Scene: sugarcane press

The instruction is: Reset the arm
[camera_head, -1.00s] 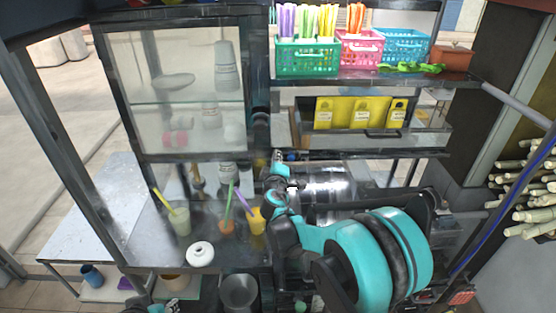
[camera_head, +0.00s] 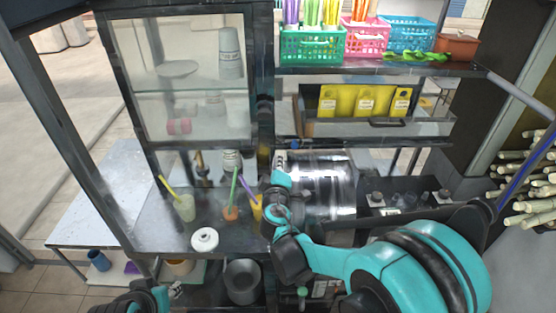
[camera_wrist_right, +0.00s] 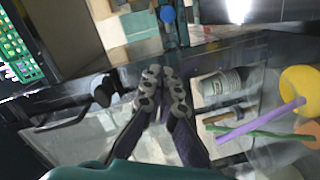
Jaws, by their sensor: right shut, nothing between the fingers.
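My right arm is teal and black and reaches in from the lower right. Its gripper (camera_head: 281,159) points away from me beside the shiny metal cylinder (camera_head: 330,188) of the press. In the right wrist view the two dark fingers with grey pads (camera_wrist_right: 164,88) are together, with nothing between them. My left arm (camera_head: 143,301) shows only in part at the bottom left. Its small gripper end (camera_head: 176,290) is too unclear to read.
Cups with straws, pale (camera_head: 185,208), orange (camera_head: 230,213) and yellow (camera_head: 257,213), stand on the counter left of my right arm. A white round pot (camera_head: 204,240) is near the front edge. A glass cabinet (camera_head: 185,75) and a basket shelf (camera_head: 375,69) stand behind.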

